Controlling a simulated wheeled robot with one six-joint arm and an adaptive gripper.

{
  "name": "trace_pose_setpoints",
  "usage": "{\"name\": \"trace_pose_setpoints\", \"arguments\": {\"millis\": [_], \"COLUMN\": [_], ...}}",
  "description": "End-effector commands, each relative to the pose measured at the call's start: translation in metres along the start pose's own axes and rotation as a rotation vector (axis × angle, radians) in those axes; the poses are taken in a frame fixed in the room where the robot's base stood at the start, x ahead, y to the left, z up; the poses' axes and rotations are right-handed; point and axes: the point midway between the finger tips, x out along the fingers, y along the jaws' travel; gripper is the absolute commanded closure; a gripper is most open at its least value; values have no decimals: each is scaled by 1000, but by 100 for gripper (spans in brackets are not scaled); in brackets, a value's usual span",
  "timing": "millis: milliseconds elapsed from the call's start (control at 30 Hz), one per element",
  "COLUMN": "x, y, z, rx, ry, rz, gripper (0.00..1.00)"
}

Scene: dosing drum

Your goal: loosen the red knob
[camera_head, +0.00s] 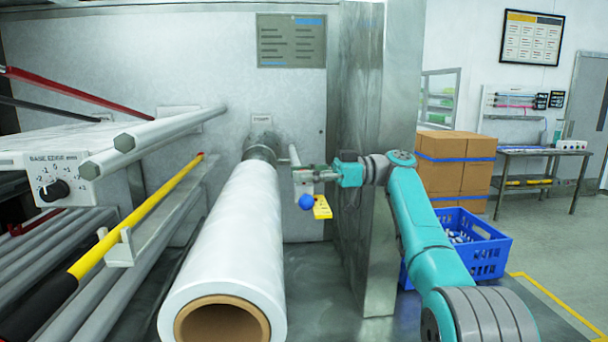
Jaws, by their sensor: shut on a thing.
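My gripper (304,175) is at the far end of the white roll, reaching in from the right. Its jaws are shut on a small part of a fitting there, and the jaws cover that part. No red knob can be made out in this view. A thin pale lever (293,155) rises at the left of the jaws. A blue ball (306,202) hangs just below them, with a yellow tag (322,207) to its right.
The white roll (222,240) on its brown core fills the middle foreground. A yellow-and-black bar (130,223) and a black dial (54,190) lie to the left. A metal post (375,150) stands behind my arm. A blue crate (485,257) and cardboard boxes (455,160) stand right.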

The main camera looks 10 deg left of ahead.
Motion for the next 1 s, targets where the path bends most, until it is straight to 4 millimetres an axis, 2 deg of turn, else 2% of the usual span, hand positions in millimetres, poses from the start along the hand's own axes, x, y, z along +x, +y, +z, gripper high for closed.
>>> {"name": "trace_pose_setpoints", "arguments": {"millis": [767, 800, 900, 1000], "x": [0, 0, 0, 0], "y": [0, 0, 0, 0], "z": [2, 2, 2, 1], "rx": [1, 2, 1, 1], "ry": [-1, -1, -1, -1], "rz": [-22, -22, -22, -22], "gripper": [100, 70, 47, 47]}}
